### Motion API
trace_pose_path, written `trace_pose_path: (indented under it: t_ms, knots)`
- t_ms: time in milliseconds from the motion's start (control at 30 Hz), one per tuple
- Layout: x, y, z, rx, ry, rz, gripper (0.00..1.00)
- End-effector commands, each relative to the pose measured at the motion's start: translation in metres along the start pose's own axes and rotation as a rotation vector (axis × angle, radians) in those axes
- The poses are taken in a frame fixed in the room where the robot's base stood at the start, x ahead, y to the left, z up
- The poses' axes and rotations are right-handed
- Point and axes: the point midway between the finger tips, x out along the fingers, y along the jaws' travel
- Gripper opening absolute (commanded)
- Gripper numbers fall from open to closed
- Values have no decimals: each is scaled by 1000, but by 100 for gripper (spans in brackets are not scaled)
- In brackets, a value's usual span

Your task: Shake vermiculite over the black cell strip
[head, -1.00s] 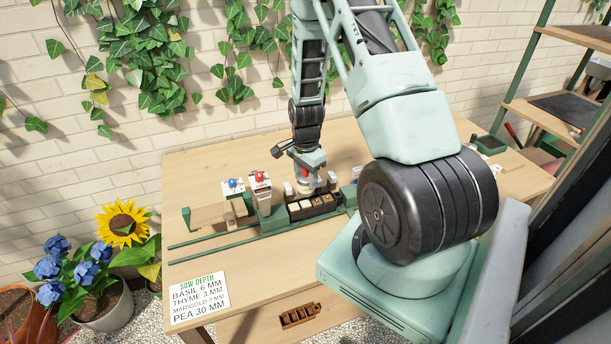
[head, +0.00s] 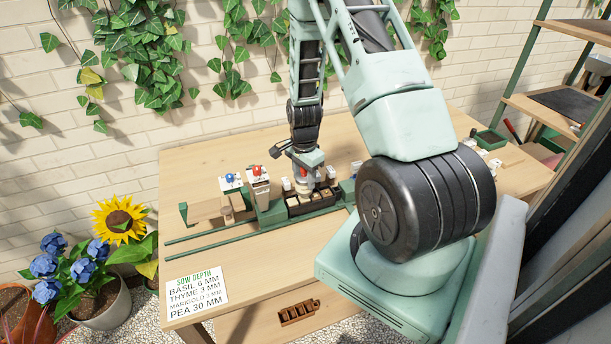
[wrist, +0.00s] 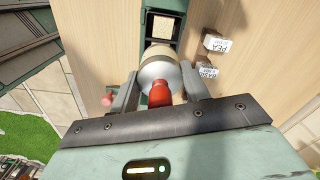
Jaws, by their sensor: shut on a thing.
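The black cell strip (head: 312,207) lies on the wooden table, in a green rail fixture, with pale fill showing in several cells. In the wrist view its end (wrist: 163,27) shows one pale, grainy cell. My gripper (head: 307,172) is over the strip. In the wrist view my gripper (wrist: 160,84) is shut on a shaker (wrist: 160,66) with a pale rim, a grey body and a red end towards my wrist. The shaker is above the strip and hides the cells below it. I cannot tell whether vermiculite is falling.
Small white labels reading PEA (wrist: 219,44) and BASIL (wrist: 207,70) stand beside the strip. Blue-topped (head: 230,181) and red-topped (head: 258,174) items stand left of it. A sowing-depth card (head: 197,291) lies at the front left. The table's left back is clear.

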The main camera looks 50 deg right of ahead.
Motion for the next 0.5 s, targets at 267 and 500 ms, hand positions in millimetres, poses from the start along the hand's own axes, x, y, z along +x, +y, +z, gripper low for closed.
trace_pose_path:
  t_ms: [267,500]
  knots:
    - [0,-2,6,3,1,0,30]
    - [0,4,-10,1,0,0,30]
